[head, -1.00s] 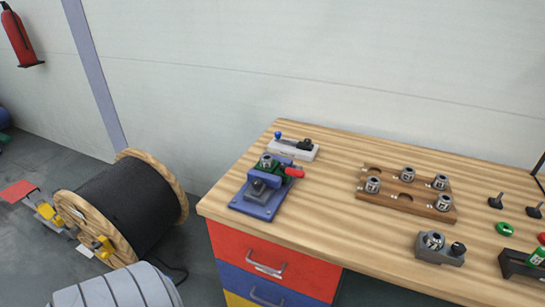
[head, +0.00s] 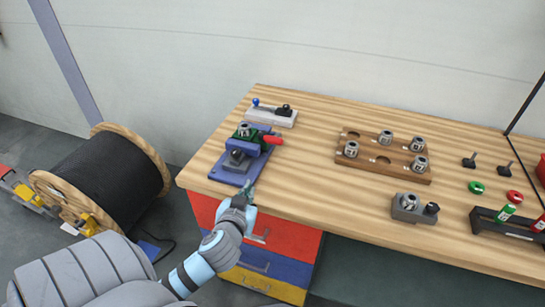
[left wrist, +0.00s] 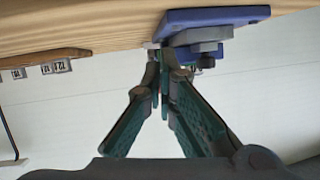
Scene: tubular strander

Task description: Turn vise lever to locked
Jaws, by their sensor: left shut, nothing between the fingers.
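The blue vise (head: 236,168) stands on the left end of the wooden workbench, with a grey block and a round metal part on it. Its red-handled lever (head: 266,138) points to the right from the vise. My left gripper (head: 247,192) is at the bench's front edge, just in front of the vise base, apart from the lever. In the left wrist view, its green fingers (left wrist: 160,62) are closed together and empty, near the blue base (left wrist: 216,17), which appears upside down. The lever is not visible there. My right gripper is out of view.
A white fixture with a blue knob (head: 270,115) sits behind the vise. A wooden rack (head: 392,170) with metal parts, a grey block (head: 410,210) and a black stand (head: 500,224) are to the right. Bench space right of the vise is clear.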

